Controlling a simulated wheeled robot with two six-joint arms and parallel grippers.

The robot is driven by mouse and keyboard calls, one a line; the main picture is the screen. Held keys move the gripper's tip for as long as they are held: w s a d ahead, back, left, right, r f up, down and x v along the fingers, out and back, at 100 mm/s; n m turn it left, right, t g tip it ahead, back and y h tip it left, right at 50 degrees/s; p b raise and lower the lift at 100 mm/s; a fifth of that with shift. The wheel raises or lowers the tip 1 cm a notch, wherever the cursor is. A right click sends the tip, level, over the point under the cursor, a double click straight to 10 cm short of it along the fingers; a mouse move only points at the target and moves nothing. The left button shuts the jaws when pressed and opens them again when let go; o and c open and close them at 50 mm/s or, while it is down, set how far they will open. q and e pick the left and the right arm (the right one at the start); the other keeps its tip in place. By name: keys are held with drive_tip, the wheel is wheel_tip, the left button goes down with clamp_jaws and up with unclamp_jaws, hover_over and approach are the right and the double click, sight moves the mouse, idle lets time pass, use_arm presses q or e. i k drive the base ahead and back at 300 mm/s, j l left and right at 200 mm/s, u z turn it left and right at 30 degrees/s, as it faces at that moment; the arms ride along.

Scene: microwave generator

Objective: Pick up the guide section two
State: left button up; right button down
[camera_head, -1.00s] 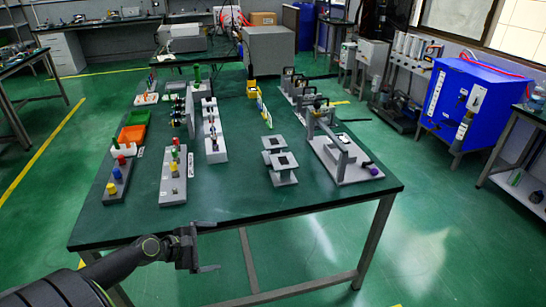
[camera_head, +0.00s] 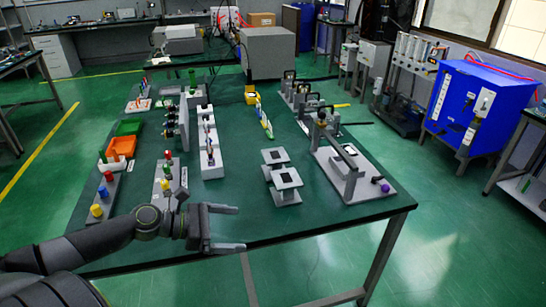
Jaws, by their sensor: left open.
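I cannot tell by a label which part is the guide section two. Two grey flanged pieces with dark square tops, a rear one (camera_head: 275,156) and a front one (camera_head: 287,179), stand close together right of the table's middle. My left gripper (camera_head: 239,228) is open and empty at the table's near edge, its fingers pointing right. It is in front of and to the left of the grey pieces, apart from them. My right gripper is not in view.
A grey base plate with a bar frame (camera_head: 348,172) stands to the right. Green (camera_head: 129,127) and orange (camera_head: 121,146) trays and bases with coloured knobs lie left. A white stand (camera_head: 210,155) is mid-table. The dark green table top (camera_head: 237,185) is bare between the stand and grey pieces.

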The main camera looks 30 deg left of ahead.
sight(275, 159)
drive_tip(key=i+j, duration=0.85)
drive_tip(key=j, duration=0.3)
